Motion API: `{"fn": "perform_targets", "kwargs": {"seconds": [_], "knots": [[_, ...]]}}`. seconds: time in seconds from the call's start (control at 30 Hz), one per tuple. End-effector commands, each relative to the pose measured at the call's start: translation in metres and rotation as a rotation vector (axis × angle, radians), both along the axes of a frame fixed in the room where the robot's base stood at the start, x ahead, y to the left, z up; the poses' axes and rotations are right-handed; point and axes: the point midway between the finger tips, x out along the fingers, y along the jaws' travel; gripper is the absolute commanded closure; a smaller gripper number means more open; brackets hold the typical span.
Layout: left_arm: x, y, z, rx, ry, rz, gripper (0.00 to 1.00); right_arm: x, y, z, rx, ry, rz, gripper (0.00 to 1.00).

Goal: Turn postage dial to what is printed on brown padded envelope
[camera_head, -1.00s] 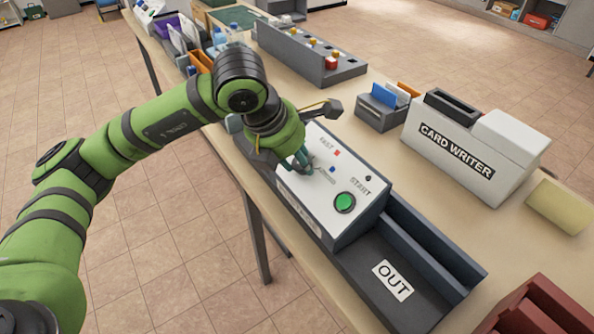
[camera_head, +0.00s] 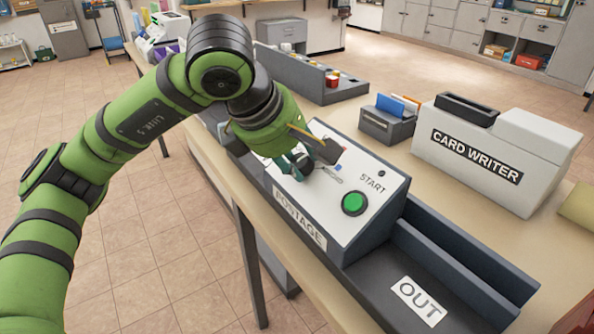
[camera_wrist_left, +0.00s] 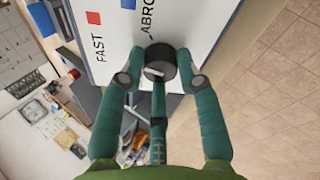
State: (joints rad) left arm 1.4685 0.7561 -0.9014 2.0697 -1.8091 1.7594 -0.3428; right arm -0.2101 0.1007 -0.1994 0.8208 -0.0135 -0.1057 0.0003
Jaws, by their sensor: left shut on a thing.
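The grey postage machine (camera_head: 375,228) stands on the table, with a sloped white panel, a POSTAGE label and a green START button (camera_head: 354,203). In the left wrist view the dark round dial (camera_wrist_left: 160,62) sits on the white panel, with a pale mark on its face. In the head view the gripper hides the dial. No brown padded envelope is visible.
A CARD WRITER box (camera_head: 497,145) stands at the right. A small grey holder with cards (camera_head: 386,126) is behind the machine. An OUT tray (camera_head: 440,285) extends at the machine's front right. Bare table lies between the machine and the box.

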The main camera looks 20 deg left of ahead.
Motion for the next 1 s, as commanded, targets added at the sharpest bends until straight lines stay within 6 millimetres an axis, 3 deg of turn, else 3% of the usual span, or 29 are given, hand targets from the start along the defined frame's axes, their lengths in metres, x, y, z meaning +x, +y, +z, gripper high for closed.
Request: {"fn": "perform_targets", "kwargs": {"seconds": [0.03,0.6,1.0], "knots": [[-0.002,0.0,-0.009,0.026,-0.002,-0.039,0.98,0.001,0.002,-0.006,0.0,0.009,-0.002,0.6],[-0.003,0.002,-0.008,0.246,-0.173,-0.452,0.98,-0.011,0.012,-0.002,-0.012,0.172,-0.032,0.6],[-0.002,0.002,-0.007,0.324,-0.232,-0.597,0.98,-0.015,0.014,0.003,-0.015,0.211,-0.04,0.6]]}}
